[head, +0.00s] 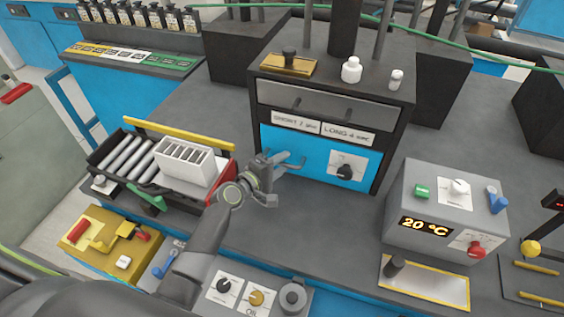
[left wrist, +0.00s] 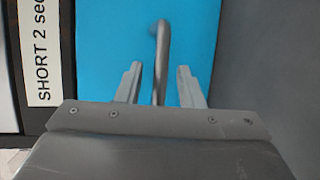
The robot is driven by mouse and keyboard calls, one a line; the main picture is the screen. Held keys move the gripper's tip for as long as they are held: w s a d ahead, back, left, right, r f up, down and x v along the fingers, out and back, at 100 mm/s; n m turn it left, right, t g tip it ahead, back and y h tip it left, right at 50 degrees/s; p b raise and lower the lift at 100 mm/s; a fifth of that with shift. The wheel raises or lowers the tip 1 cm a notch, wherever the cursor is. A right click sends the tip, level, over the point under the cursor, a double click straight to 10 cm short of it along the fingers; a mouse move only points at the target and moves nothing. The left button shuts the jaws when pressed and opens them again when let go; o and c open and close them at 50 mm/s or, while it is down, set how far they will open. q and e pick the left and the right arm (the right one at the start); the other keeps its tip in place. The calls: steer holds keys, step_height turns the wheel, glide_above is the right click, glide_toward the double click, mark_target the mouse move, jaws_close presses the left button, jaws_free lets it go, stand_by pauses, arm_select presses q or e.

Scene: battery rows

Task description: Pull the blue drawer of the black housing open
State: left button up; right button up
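The black housing (head: 397,150) stands at the middle of the bench. Its blue drawer (head: 313,158) has a grey bar handle (head: 292,163) at the left and a white plate with a black knob (head: 345,171) at the right. The drawer front looks flush with the housing. My left gripper (head: 277,181) is in front of the handle. In the left wrist view its two fingers (left wrist: 158,80) are open, one on each side of the handle (left wrist: 162,45), with gaps to it. The blue front (left wrist: 108,35) lies beyond the fingertips. My right gripper is not in view.
A white slotted box (head: 185,163) and a roller tray (head: 128,158) are left of my gripper. A grey temperature box (head: 440,210) stands to the right. Bare grey bench lies in front of the drawer. Small white bottles (head: 351,70) stand on the housing.

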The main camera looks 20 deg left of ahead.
arm_select(q)
steer(key=shift+w+d, duration=0.1)
steer(key=shift+w, duration=0.1)
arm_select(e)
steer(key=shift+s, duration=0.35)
arm_select(q)
steer(key=shift+c, duration=0.2)
jaws_close()
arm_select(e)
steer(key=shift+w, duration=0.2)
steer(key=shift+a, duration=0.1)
